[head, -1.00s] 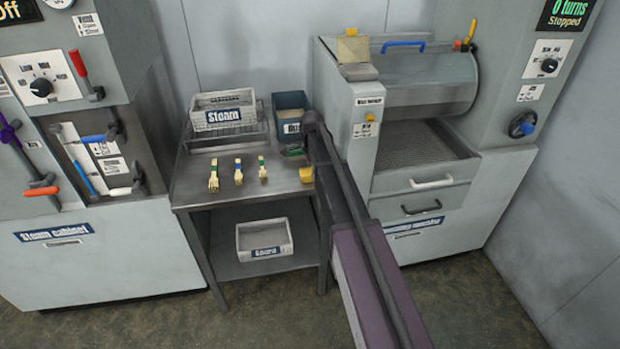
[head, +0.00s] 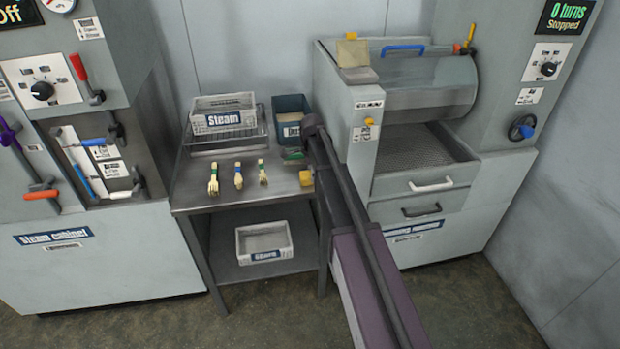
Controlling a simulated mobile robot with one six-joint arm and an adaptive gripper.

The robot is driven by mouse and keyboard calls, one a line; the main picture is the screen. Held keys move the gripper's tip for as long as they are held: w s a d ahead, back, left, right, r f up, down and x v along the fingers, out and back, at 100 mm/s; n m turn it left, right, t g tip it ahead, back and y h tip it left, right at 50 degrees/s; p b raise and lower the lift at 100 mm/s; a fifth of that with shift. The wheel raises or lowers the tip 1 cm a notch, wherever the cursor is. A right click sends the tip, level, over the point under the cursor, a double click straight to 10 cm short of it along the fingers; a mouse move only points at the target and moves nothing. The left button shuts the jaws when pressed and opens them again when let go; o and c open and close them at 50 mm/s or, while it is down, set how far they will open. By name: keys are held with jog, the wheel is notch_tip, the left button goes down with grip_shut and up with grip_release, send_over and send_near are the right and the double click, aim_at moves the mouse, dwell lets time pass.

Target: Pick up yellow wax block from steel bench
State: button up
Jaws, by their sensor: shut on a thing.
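The yellow wax block (head: 306,179) shows at the right end of the steel bench (head: 225,196), right against the left edge of my arm. Its right side is covered by the arm. My gripper (head: 317,179) is almost wholly hidden at the dark end of my arm beside the block. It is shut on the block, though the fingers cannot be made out. Whether the block touches the bench top or is just above it cannot be told.
A Steam tray (head: 223,120) and a dark blue bin (head: 291,105) stand behind. A white tray (head: 264,243) is on the lower shelf. The steam cabinet (head: 95,262) and a drum machine (head: 420,180) flank the bench.

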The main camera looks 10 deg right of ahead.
jog(key=shift+r, duration=0.1)
notch_tip(320, 180, up, 4)
jog(key=p, duration=0.3)
jog(key=shift+f+p, duration=0.2)
jog(key=shift+p, duration=0.2)
jog(key=s+d+r+p, duration=0.1)
jog(key=s+d, duration=0.3)
jog(key=s, duration=1.1)
jog(key=shift+s+d, duration=0.15)
jog(key=shift+s, duration=0.05)
